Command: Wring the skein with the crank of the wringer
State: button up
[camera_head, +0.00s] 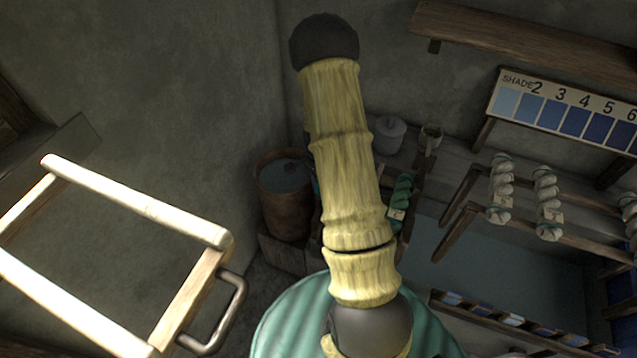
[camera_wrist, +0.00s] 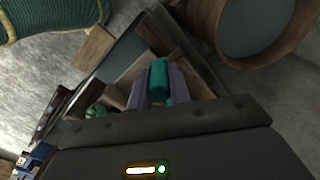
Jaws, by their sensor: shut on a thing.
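My gripper (camera_wrist: 160,90) shows in the wrist view with its two purple-grey fingers closed on a short teal cylinder (camera_wrist: 158,80), which looks like the crank's grip. Wooden parts (camera_wrist: 135,75) lie just behind it; I cannot tell which belong to the wringer. A green twisted skein (camera_head: 402,190) with a pale tag shows right of my arm in the head view. A green bundle also shows left of the fingers in the wrist view (camera_wrist: 95,111). My forearm hides the gripper and most of the wringer in the head view.
A brown barrel (camera_head: 285,212) of dark liquid stands close beside the gripper. A lidded grey pot (camera_head: 390,136) and a mug (camera_head: 431,138) stand behind. Pale skeins (camera_head: 501,190) hang on a wooden rail at right, under a shade chart (camera_head: 565,110).

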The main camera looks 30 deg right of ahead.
jog(key=shift+s+f, duration=0.2)
jog(key=shift+s, duration=0.05)
jog(key=shift+s+d, duration=0.35)
jog(key=shift+s, duration=0.45)
jog(key=o, duration=0.6)
jog(key=shift+c, duration=0.2)
jog(key=o, duration=0.7)
jog(key=shift+s+d+r, duration=0.1)
jog(key=shift+s+d, duration=0.05)
jog(key=shift+s, duration=0.2)
jog(key=o, duration=0.7)
jog(key=shift+w, duration=0.3)
